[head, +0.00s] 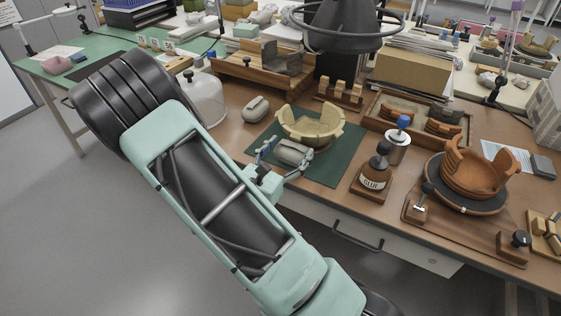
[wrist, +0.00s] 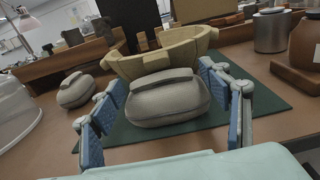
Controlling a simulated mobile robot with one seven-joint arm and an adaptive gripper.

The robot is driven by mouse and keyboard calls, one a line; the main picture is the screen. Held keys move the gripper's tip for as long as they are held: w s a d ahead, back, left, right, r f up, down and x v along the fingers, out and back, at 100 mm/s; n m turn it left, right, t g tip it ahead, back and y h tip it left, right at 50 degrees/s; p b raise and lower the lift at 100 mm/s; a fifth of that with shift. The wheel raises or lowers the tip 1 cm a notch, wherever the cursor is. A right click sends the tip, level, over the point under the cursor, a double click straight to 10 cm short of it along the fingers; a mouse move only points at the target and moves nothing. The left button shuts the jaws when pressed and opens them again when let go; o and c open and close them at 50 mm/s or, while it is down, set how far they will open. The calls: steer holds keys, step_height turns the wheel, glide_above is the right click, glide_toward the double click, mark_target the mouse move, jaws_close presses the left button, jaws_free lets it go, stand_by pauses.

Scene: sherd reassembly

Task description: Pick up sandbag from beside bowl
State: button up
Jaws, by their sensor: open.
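A grey sandbag (head: 293,152) lies on the dark green mat (head: 342,166), just in front of the pale yellow, partly built bowl (head: 312,126). In the wrist view the sandbag (wrist: 167,97) has a raised strip along its top, and the bowl (wrist: 163,55) stands close behind it. My gripper (head: 284,162) is open, with one blue-padded finger on each side of the sandbag. In the wrist view my gripper (wrist: 166,105) shows both fingers spread, with a gap at the right finger; contact on the left is hard to tell.
A second grey sandbag (head: 256,109) lies left of the mat. A glass dome (head: 207,100) stands further left. A glue bottle (head: 374,172) and a metal can (head: 397,147) stand right of the mat. A wooden tray (head: 375,112) with sherds is behind them.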

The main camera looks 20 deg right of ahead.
steer(key=shift+x, duration=1.3)
steer(key=shift+c, duration=0.2)
steer(key=c, duration=1.7)
steer(key=shift+s+a, duration=0.1)
steer(key=shift+a, duration=0.1)
